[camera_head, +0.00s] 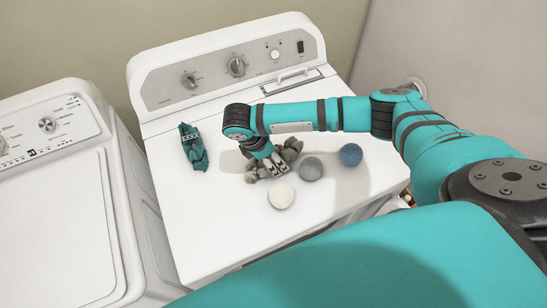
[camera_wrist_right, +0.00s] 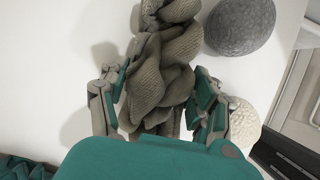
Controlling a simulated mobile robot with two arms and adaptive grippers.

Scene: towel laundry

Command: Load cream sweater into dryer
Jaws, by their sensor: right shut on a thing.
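A crumpled knit garment (camera_head: 292,150), greyish-brown rather than clearly cream, lies bunched on the flat white top of the right-hand machine (camera_head: 220,225), which looks like the dryer. My right gripper (camera_head: 272,167) reaches down onto the garment from above. In the right wrist view, the ribbed knit (camera_wrist_right: 165,75) fills the space between the fingers of my right gripper (camera_wrist_right: 160,100), and the fingers are shut on its folds. The garment still rests on or just over the machine top; I cannot tell which. The dryer's front opening is hidden from view. My left gripper is not in view.
A teal cloth (camera_head: 193,147) lies left. A second white machine (camera_head: 55,230) stands left. The top's front left is clear.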

